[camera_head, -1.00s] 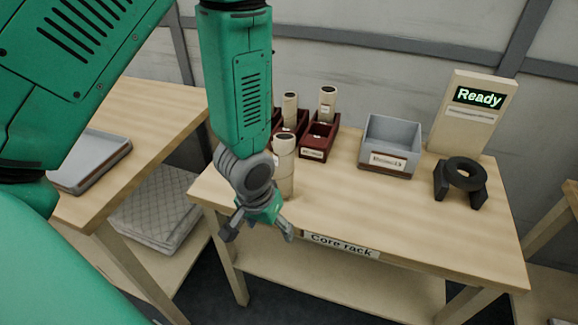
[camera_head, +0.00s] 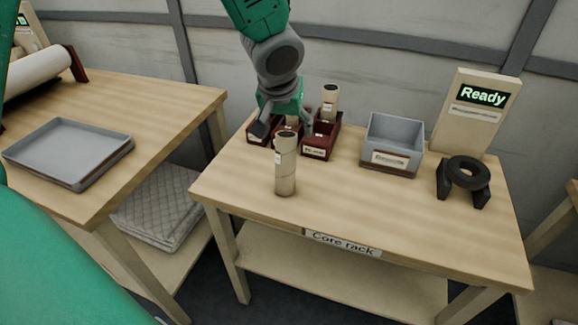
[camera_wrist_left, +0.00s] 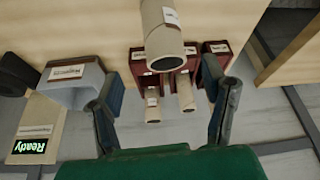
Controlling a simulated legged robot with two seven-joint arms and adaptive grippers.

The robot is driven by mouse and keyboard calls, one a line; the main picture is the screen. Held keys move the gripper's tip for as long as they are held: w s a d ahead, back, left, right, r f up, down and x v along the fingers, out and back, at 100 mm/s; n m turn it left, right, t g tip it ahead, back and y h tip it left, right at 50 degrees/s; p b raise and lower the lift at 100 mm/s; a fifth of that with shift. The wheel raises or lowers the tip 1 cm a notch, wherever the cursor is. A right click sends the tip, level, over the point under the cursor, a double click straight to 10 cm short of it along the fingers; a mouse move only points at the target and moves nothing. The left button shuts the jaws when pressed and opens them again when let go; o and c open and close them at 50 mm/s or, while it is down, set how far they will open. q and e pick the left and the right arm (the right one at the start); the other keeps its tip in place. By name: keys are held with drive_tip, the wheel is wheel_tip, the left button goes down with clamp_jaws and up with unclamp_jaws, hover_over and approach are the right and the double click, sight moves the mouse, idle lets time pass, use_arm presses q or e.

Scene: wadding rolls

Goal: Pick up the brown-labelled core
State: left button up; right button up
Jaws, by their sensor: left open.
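Pale cylindrical cores stand on the wooden rack table. One core (camera_head: 285,170) stands upright near the front left edge; in the left wrist view it is the large near core (camera_wrist_left: 163,30). Another core (camera_head: 329,98) stands in a dark red holder behind it. The wrist view shows two farther cores (camera_wrist_left: 152,106) (camera_wrist_left: 186,94) at the holders. The label colours are too small to tell, so I cannot say which core is brown-labelled. My left gripper (camera_head: 285,122) is open and empty, fingers spread, above the holders and partly hiding them. My right gripper is not in view.
A grey bin (camera_head: 409,135) stands right of the red holders (camera_head: 320,143). A black cradle (camera_head: 466,182) and a Ready sign (camera_head: 478,108) are at the right. The front middle of the table (camera_head: 380,220) is clear. A side table at left holds a grey tray (camera_head: 68,178).

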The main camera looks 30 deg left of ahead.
sight(284, 137)
use_arm(q)
drive_tip(key=shift+w+a+f, duration=0.2)
drive_tip(key=shift+a+f, duration=0.2)
drive_tip(key=shift+f, duration=0.35)
drive_tip(key=b+x, duration=0.1)
drive_tip(key=x, duration=0.3)
drive_tip(key=shift+s+a+f, duration=0.1)
drive_tip(key=shift+a+f, duration=0.1)
drive_tip(key=shift+f, duration=0.15)
drive_tip(key=shift+w+d+f, duration=0.25)
drive_tip(key=shift+f, duration=0.05)
drive_tip(key=shift+s+d+r, duration=0.1)
drive_tip(key=c, duration=1.2)
drive_tip(key=shift+a, duration=0.25)
drive_tip(key=shift+c, duration=1.1)
